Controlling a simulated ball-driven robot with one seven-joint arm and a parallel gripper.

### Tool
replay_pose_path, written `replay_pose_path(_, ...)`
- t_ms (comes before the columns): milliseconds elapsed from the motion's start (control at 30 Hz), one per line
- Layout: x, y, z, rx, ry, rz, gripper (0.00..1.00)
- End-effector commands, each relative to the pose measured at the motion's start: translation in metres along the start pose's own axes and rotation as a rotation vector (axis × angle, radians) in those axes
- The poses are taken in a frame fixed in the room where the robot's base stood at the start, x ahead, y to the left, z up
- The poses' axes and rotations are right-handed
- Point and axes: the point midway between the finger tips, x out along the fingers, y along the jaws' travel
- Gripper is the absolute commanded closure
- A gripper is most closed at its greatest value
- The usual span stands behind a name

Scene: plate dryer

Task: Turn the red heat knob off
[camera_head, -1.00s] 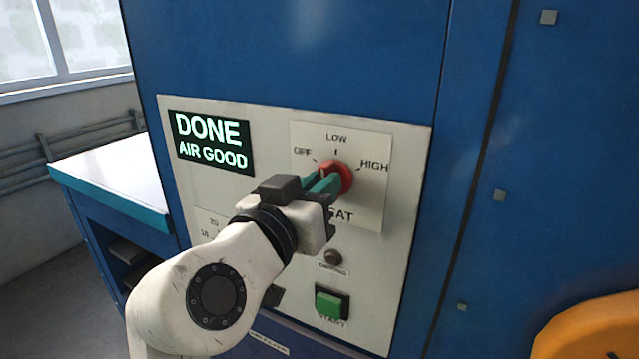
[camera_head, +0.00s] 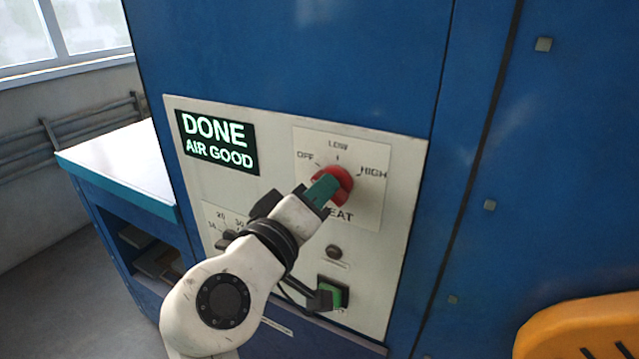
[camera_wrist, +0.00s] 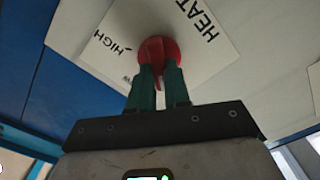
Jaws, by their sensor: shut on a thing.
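The red heat knob (camera_head: 331,184) sits on a white label plate marked OFF, LOW and HIGH on the dryer's control panel. My gripper (camera_head: 326,188) reaches it from the lower left, its green fingers at the knob's face. In the wrist view, the two fingers of my gripper (camera_wrist: 159,78) are shut on the raised ridge of the red knob (camera_wrist: 156,50), one on each side. The ridge runs down the picture between them, to the right of the LOW lettering. The OFF mark is hidden there, and the head view does not show the knob's pointer clearly.
A lit display (camera_head: 218,141) reads DONE AIR GOOD. Below the heat knob are a small dark button (camera_head: 334,252) and a green button (camera_head: 332,292), partly covered by my wrist. A timer dial (camera_head: 226,240) is close to my arm. A white-topped counter (camera_head: 120,165) stands left.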

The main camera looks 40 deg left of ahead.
Motion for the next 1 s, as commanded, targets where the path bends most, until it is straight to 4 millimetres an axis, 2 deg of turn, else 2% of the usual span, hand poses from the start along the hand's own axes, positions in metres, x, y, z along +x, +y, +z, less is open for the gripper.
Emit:
replay_pose_path(300, -0.0005, -0.0013, -0.0008, -0.09, 0.002, -0.002, 1.0)
replay_pose_path(767, -0.0006, -0.0021, -0.0006, -0.101, 0.002, -0.002, 1.0)
replay_pose_path(800, -0.0006, -0.0021, -0.0006, -0.101, 0.002, -0.002, 0.79)
replay_pose_path(1000, -0.0003, -0.0015, -0.0003, -0.1, 0.001, -0.001, 0.6)
